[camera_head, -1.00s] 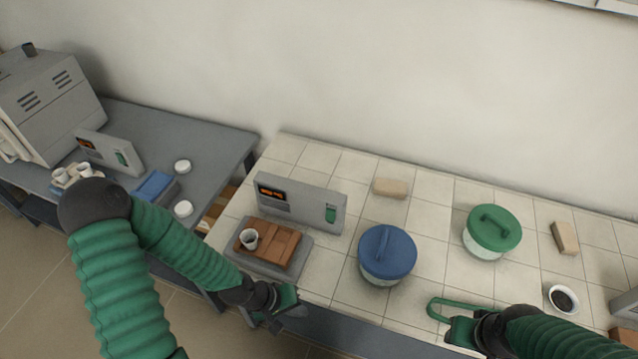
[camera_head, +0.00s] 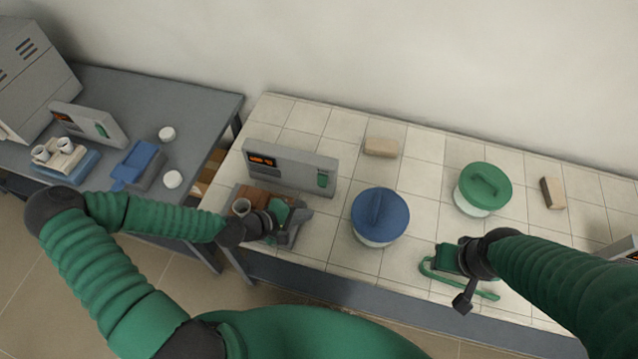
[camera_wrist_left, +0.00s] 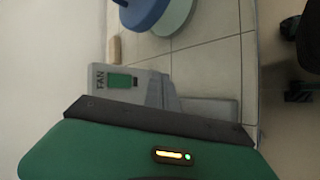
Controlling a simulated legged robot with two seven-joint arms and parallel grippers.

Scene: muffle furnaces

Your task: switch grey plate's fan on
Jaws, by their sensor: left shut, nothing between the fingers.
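The grey plate (camera_head: 304,207) stands on the tiled counter with a brown wooden board (camera_head: 252,194) and a small cup (camera_head: 241,207) on it. Its upright grey panel (camera_head: 290,168) has an orange display at left and a green fan switch (camera_head: 322,180) at right. In the left wrist view the green switch (camera_wrist_left: 119,81) shows beside the word FAN. My left gripper (camera_head: 290,222) is shut and empty, over the front right part of the plate, in front of the panel and apart from the switch. My right gripper (camera_head: 452,272) is over the counter's front right; its jaws are unclear.
A blue-lidded pot (camera_head: 380,216) stands right of the plate, and a green-lidded pot (camera_head: 483,190) farther right. Tan blocks (camera_head: 381,147) lie behind. A grey table (camera_head: 200,108) at left holds another panel (camera_head: 90,123), a blue item and white lids.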

